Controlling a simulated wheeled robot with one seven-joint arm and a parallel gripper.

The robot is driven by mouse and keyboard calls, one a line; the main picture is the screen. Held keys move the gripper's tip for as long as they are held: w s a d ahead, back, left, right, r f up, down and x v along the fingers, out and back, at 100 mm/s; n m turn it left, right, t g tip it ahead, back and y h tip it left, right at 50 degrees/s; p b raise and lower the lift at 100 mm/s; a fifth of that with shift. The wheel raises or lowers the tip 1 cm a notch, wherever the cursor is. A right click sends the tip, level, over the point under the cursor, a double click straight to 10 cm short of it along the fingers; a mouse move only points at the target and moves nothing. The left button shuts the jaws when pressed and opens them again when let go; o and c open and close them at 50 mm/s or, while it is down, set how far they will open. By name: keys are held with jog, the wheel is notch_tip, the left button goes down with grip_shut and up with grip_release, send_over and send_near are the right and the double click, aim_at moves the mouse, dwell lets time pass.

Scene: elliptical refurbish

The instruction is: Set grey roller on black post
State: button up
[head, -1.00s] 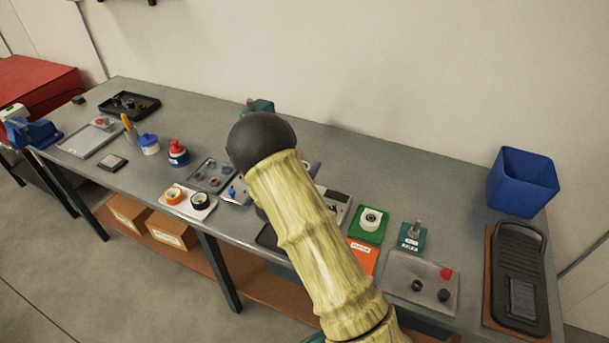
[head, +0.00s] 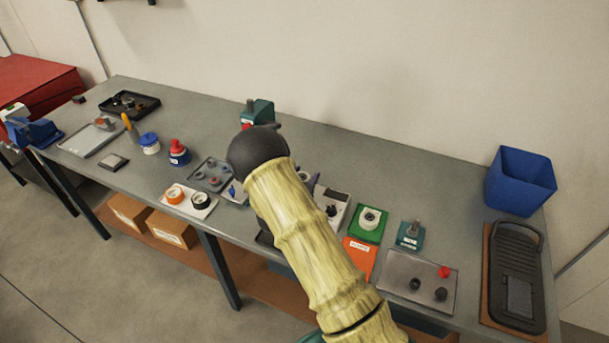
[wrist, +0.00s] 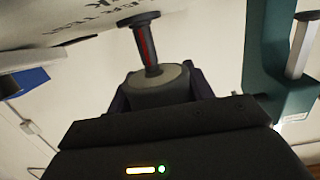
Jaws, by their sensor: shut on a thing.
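My gripper (wrist: 160,84) is shut on the grey roller (wrist: 158,92) in the wrist view, with a dark finger on either side. A dark post (wrist: 146,45) with a red stripe lies in line with the roller, its near end at the roller's pale end face. I cannot tell whether it touches or enters the roller. The post's wide foot meets a pale lettered plate at the top. In the head view my arm hides the gripper and roller; a small dark upright (head: 331,210) shows on a white plate (head: 341,199) right of the arm.
A teal block (wrist: 262,45) with a grey cylinder stands close at right in the wrist view. In the head view, a teal block (head: 262,112) stands behind my arm; a green plate (head: 377,235), orange card (head: 358,262) and grey tray (head: 400,287) lie to the right.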

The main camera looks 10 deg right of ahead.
jog(key=shift+f+b, duration=0.35)
jog(key=shift+f+b, duration=0.3)
jog(key=o, duration=1)
jog(key=shift+d, duration=0.1)
jog(key=shift+r, duration=0.15)
jog(key=shift+r+p, duration=0.6)
jog(key=shift+p, duration=0.15)
jog(key=b+v, duration=0.3)
jog(key=v, duration=0.9)
jog(key=shift+f, duration=0.1)
